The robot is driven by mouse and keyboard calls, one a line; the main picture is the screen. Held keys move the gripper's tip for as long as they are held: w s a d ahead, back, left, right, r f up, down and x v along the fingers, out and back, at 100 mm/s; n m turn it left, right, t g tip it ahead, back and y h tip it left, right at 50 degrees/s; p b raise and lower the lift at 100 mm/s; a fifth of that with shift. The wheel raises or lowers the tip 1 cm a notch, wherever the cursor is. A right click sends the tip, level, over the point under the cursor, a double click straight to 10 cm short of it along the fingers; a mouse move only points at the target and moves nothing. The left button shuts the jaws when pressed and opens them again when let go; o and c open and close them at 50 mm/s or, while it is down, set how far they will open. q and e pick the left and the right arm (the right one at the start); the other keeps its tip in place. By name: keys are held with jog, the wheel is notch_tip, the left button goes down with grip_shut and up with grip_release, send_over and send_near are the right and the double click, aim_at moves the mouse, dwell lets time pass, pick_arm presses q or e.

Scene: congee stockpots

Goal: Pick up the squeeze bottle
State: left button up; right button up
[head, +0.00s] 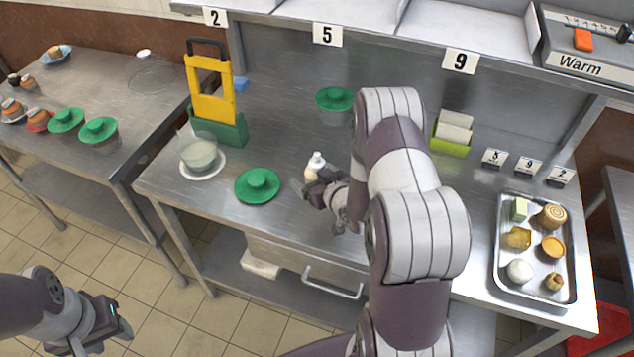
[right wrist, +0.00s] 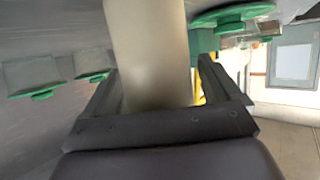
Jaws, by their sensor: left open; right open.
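The squeeze bottle (head: 316,164) is white and stands on the steel table in the head view, its lower part hidden behind my right gripper (head: 318,190). In the right wrist view the pale bottle body (right wrist: 148,55) lies between the two open fingers of my right gripper (right wrist: 160,88). I cannot tell whether either finger touches it. My left gripper (head: 118,322) is open and empty, low at the left, over the floor and away from the table.
A green-lidded container (head: 257,185) is left of the bottle, and another (head: 334,99) stands behind it. A glass bowl (head: 198,153) and a yellow-green caddy (head: 215,100) stand farther left. A metal tray (head: 503,275) with several food items is at the right.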

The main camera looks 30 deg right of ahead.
jog(key=shift+s, duration=0.1)
jog(key=c, duration=0.7)
jog(key=shift+r, duration=0.15)
